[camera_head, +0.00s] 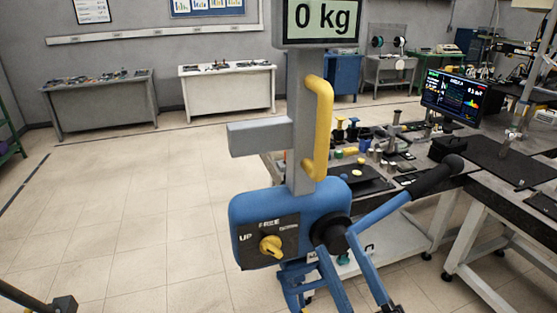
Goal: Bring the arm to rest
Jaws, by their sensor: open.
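I cannot make out my gripper in the head view, so its jaws and what lies near them are not shown. A blue lifting device (247,207) stands close in front of me at the middle. It has a grey column, a display (320,20) reading "0 kg", and a yellow handle (318,120). A yellow knob (271,246) sits on its black panel, which reads UP and FREE. A blue lever with a black grip (436,176) reaches to the right. A dark piece (64,304) is cut off at the lower left edge.
Behind the device, a workbench holds many small parts and a black mat (362,183). A monitor (453,96) stands at right, beside another table (516,197). A grey table (98,105) and a white table (227,90) stand at the back. The floor at left (130,200) is clear.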

